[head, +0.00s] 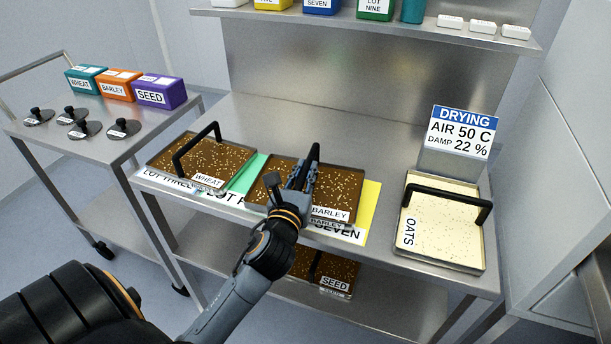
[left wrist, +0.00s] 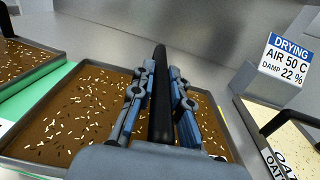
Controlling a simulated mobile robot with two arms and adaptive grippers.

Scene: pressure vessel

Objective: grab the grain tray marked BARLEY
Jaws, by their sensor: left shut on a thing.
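The BARLEY tray (head: 340,186) is a brown grain tray with pale flecks and a black bar handle. It sits on the steel bench, over a yellow sheet. My left gripper (head: 303,176) is shut on the tray's black handle. In the left wrist view the handle (left wrist: 161,85) stands between the two fingers of the gripper (left wrist: 160,100), with the grain of the tray (left wrist: 85,115) below. My gripper and arm hide part of the tray. My right gripper is not in view.
The OATS tray (head: 440,240) is at the right, by the DRYING sign (head: 461,132). A SEED tray (head: 338,270) lies on the lower shelf. A cart (head: 85,133) holds boxes and black-knobbed lids.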

